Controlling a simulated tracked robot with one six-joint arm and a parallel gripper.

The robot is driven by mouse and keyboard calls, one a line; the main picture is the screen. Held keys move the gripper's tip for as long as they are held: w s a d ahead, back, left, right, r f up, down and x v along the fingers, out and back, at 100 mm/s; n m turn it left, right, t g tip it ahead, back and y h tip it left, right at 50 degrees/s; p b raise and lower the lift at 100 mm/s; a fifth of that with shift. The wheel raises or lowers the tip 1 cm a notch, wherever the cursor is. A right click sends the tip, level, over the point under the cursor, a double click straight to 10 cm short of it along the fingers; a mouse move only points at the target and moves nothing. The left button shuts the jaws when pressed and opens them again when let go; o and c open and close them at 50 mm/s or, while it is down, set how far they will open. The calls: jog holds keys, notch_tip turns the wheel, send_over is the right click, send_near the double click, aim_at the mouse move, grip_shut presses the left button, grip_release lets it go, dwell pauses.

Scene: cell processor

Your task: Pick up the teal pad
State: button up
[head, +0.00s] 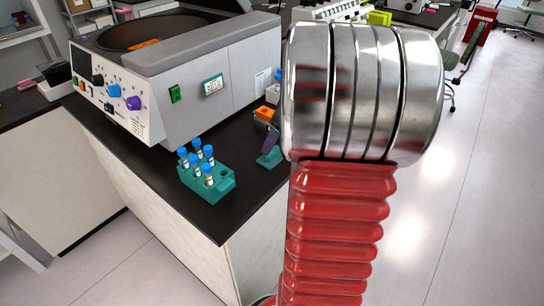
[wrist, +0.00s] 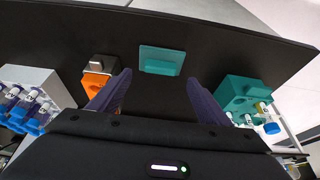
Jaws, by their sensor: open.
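The teal pad (wrist: 160,60) lies flat on the black bench top, a thin plate with a raised block on it. In the head view the teal pad (head: 270,158) shows partly at the left edge of my arm. My gripper (wrist: 158,80) is open and empty, its two dark purple fingers spread apart. The pad lies beyond the fingertips, in line with the gap between them and not gripped. In the head view one dark finger shows just above the pad; the arm hides the rest of the gripper.
A teal rack (head: 213,186) with blue-capped vials stands near the bench corner, right of the gripper in the wrist view. An orange block (wrist: 97,80) sits close to the left finger. A white rack (wrist: 38,90) with vials is farther left. A large centrifuge (head: 190,85) stands behind.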

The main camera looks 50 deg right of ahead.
aim_at(274, 151)
jog(key=shift+f, duration=0.1)
jog(key=shift+x, duration=2.55)
jog(key=shift+c, duration=0.5)
jog(key=c, duration=1)
notch_tip(274, 151, up, 10)
jog(key=shift+r, duration=0.1)
